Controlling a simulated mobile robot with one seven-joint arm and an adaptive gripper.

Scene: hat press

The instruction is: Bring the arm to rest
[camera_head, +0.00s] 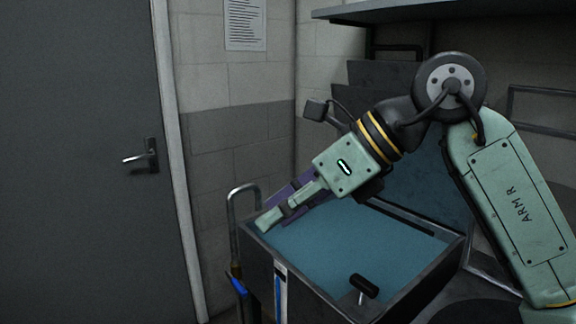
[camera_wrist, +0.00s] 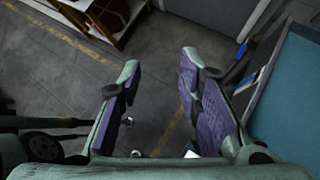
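My gripper (camera_head: 278,205) hangs over the left part of a dark press box with a teal inner surface, pointing down and to the left. In the wrist view my gripper (camera_wrist: 158,85) is open, its two purple-padded fingers wide apart. Only grey floor (camera_wrist: 165,48) shows between the fingertips, and nothing is held. The arm is bent at the elbow, with its upper link on the right of the head view.
The press box (camera_head: 350,245) has a dark T-shaped handle (camera_head: 364,289) at its front and a metal rail (camera_head: 237,205) at its left. A grey door (camera_head: 80,120) with a lever handle stands at the left. A shelf (camera_head: 400,9) overhangs at the top right.

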